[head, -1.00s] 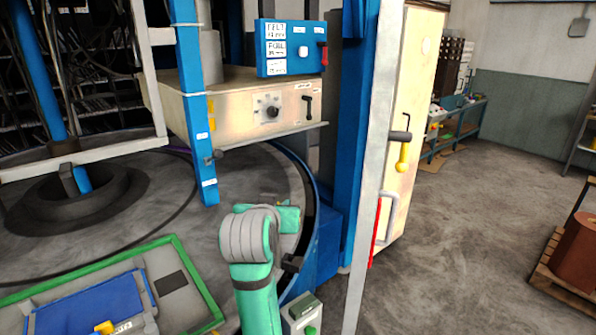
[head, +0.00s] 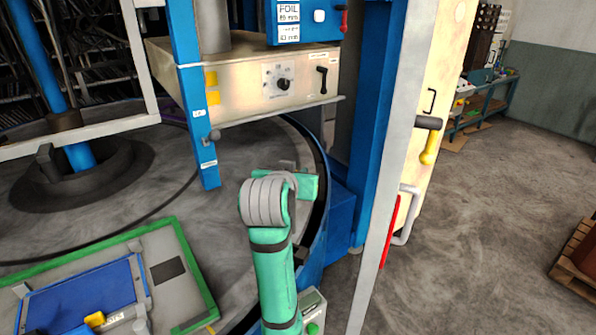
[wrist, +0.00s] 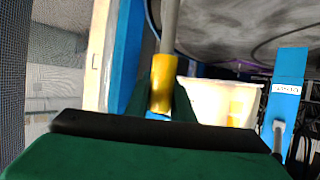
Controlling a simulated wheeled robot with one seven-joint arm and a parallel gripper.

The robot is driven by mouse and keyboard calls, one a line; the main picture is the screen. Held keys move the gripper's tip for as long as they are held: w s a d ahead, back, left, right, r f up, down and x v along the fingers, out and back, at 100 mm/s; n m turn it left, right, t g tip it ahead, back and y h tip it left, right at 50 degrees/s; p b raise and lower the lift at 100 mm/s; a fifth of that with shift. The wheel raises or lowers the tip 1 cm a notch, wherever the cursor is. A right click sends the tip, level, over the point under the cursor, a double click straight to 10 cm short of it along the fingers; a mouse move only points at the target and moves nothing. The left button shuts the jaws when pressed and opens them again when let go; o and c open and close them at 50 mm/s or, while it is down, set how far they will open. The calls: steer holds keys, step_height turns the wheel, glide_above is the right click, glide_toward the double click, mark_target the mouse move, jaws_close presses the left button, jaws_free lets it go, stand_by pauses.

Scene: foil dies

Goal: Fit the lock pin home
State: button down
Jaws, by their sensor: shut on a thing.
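In the wrist view my gripper (wrist: 162,98) is shut on a pin with a yellow sleeve (wrist: 161,88) and a grey rod (wrist: 170,25), which I take to be the lock pin. The sleeve sits between the two dark green fingers, and the rod runs up and away from them. The rod's far end is out of the frame, so I cannot tell whether it touches anything. In the head view my arm hides the gripper and pin. The socket for the pin is not clearly identifiable.
A blue post (head: 202,130) with a grey knob (head: 213,136) hangs before the cream control box (head: 255,90). A green-rimmed tray (head: 190,262) lies at lower left on the round grey table (head: 130,215). A cream door (head: 445,75) with handles stands right.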

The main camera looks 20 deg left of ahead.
step_height(320, 180, down, 5)
steer(key=shift+f, duration=0.2)
stand_by(0.4)
steer(key=shift+w, duration=0.1)
stand_by(0.4)
steer(key=shift+d, duration=0.1)
stand_by(0.5)
